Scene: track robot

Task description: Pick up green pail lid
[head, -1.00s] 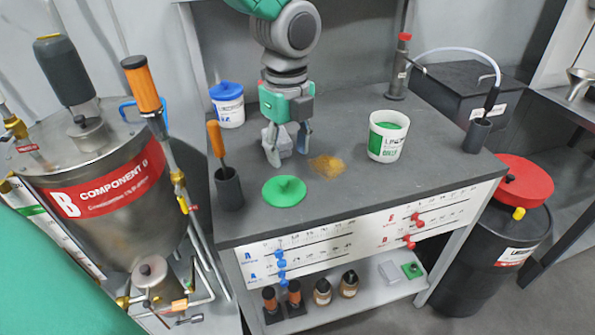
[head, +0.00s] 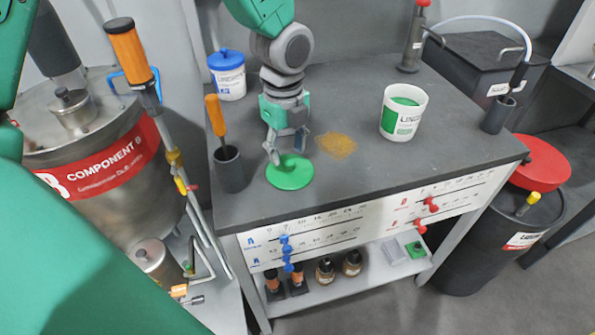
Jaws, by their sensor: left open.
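The green pail lid (head: 290,175) lies flat on the dark grey workbench top (head: 410,170), near its front left. My right gripper is not in view.
A dark cup with an orange-handled tool (head: 229,168) stands close left of the lid. A blue-lidded white pail (head: 227,76) is behind it. A brown granular patch (head: 337,145) lies right of my gripper. The bench between the patch and the front edge is clear.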

